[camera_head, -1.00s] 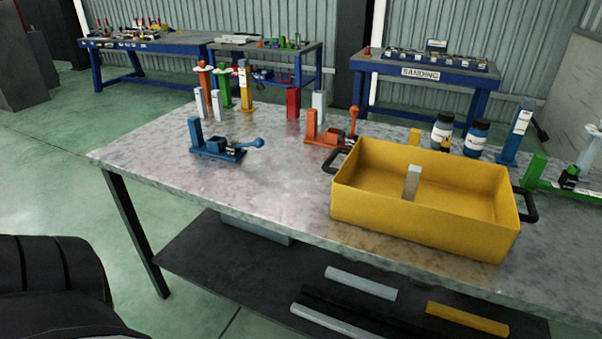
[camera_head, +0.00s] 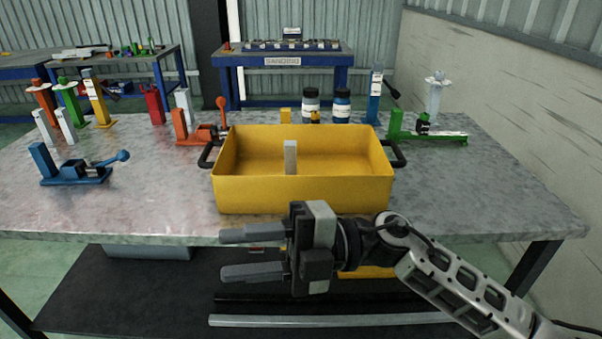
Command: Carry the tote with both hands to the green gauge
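The yellow tote (camera_head: 300,195) stands on the grey table with a black handle at each end. A light grey block (camera_head: 290,157) stands upright inside it. Two green things are in view: a green post with a white top piece (camera_head: 68,101) at the back left, and a low green fixture with a black part (camera_head: 425,134) to the right of the tote. I cannot tell which is the gauge. My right gripper (camera_head: 226,255) is in front of the tote and the table edge, fingers apart, pointing left, empty and not on a handle. My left gripper is out of view.
A blue clamp (camera_head: 75,170) and an orange clamp (camera_head: 198,135) stand left of the tote. The table's front left and right are clear. A lower shelf (camera_head: 110,285) holds bars.

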